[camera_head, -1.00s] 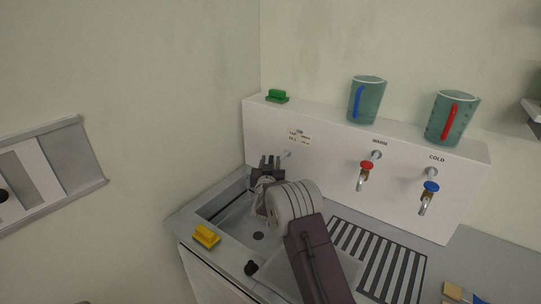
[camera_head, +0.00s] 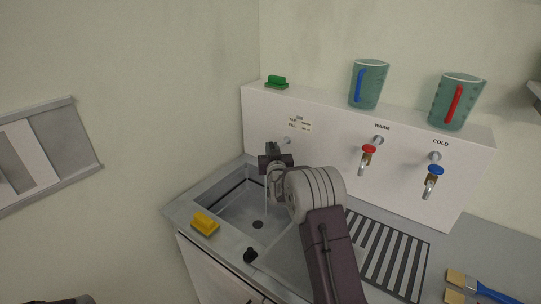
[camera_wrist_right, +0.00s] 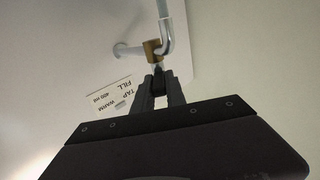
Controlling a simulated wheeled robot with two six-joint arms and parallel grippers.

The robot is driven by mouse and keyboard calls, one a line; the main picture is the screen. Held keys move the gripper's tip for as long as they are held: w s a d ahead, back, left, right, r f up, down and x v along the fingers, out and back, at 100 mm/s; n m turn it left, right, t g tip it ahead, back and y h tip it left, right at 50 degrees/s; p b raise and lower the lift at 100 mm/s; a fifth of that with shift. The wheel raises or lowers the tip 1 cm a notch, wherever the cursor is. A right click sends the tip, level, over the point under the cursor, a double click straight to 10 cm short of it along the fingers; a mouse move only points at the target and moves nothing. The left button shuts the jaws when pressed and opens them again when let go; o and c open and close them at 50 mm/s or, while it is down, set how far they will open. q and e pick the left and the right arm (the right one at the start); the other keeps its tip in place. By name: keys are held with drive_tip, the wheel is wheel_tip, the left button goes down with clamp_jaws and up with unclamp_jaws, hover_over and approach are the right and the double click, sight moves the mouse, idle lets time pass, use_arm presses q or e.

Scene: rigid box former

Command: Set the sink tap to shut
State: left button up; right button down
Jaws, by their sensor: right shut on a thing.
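The sink tap (camera_wrist_right: 153,48) has a brass body and a chrome spout. It sticks out of the white back panel above the sink. My right gripper (camera_wrist_right: 160,87) is shut on the tap handle, just beside the brass body; the fingers hide most of the handle. In the head view my right gripper (camera_head: 272,150) is at the panel's left end and covers most of the tap. A thin pale vertical streak shows below it over the basin; I cannot tell whether it is water or the spout.
The sink basin (camera_head: 236,212) lies below. A yellow sponge (camera_head: 205,223) sits on its front rim. Red-handled (camera_head: 368,158) and blue-handled (camera_head: 433,180) taps are to the right. Two jugs, one with a blue handle (camera_head: 368,84), one red (camera_head: 456,101), and a green block (camera_head: 276,82) stand on the ledge.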

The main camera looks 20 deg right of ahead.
drive_tip(key=shift+s+d+f+n+y+b, duration=0.1)
drive_tip(key=shift+d+f+n+y+b, duration=0.25)
drive_tip(key=shift+y, duration=0.25)
use_arm(q)
drive_tip(key=shift+f+b, duration=1.2)
drive_tip(key=shift+f, duration=0.85)
use_arm(e)
drive_tip(key=shift+d+r+n+y, duration=0.15)
drive_tip(key=shift+d+n+y, duration=0.1)
drive_tip(key=shift+n+y, duration=1.05)
drive_tip(key=shift+d+r+n+y, duration=0.1)
drive_tip(key=shift+d+n+y, duration=0.15)
drive_tip(key=shift+n+y, duration=1.05)
drive_tip(key=shift+d+r+n+y, duration=0.2)
drive_tip(key=shift+n+y, duration=0.25)
drive_tip(key=shift+y, duration=1.65)
drive_tip(key=c, duration=1.4)
unclamp_jaws()
drive_tip(key=shift+o, duration=0.2)
